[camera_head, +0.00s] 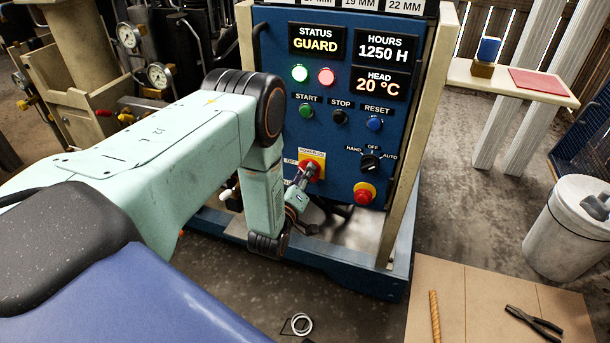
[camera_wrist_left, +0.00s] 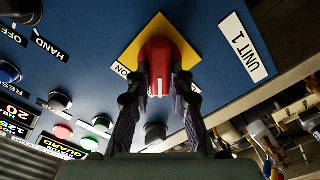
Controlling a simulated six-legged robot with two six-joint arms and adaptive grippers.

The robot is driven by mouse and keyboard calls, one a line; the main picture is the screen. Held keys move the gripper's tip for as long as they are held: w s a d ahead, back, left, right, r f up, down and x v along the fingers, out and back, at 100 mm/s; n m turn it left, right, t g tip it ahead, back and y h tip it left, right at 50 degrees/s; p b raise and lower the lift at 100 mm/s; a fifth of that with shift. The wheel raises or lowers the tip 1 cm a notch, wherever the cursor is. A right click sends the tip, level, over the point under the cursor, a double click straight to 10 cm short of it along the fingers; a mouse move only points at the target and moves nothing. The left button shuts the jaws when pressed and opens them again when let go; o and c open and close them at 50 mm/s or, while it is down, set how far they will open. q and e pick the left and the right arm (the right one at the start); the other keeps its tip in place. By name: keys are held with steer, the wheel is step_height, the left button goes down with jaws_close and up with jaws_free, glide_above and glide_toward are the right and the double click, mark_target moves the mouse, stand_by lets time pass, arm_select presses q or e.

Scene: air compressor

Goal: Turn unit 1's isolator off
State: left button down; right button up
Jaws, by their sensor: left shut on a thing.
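Unit 1's isolator is a red rotary handle (camera_head: 315,168) on a yellow plate, low on the blue panel. An ON label is above it and an OFF label to its left. My left gripper (camera_head: 303,180) reaches it from the front. In the left wrist view the red handle (camera_wrist_left: 158,58) sits between the two fingers of the gripper (camera_wrist_left: 160,86), which are shut on its sides. The UNIT 1 label (camera_wrist_left: 243,47) is beside the plate. The fingers partly hide the handle and plate, and I cannot tell the handle's exact angle. My right gripper is not in view.
On the panel are a HAND/OFF/AUTO selector (camera_head: 370,162), a red emergency button (camera_head: 364,193), and start (camera_head: 305,110), stop (camera_head: 340,116) and reset (camera_head: 374,123) buttons. The status display (camera_head: 316,40) reads GUARD. Pliers (camera_head: 533,320) lie on a board at lower right.

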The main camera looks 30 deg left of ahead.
arm_select(q)
steer(key=shift+f+n+b, duration=0.15)
steer(key=shift+n+b, duration=0.3)
steer(key=shift+n, duration=1.65)
steer(key=shift+f+n+b, duration=0.1)
steer(key=shift+n+b, duration=0.3)
steer(key=shift+n, duration=2)
steer(key=c, duration=1.2)
jaws_free()
steer(key=v, duration=1.2)
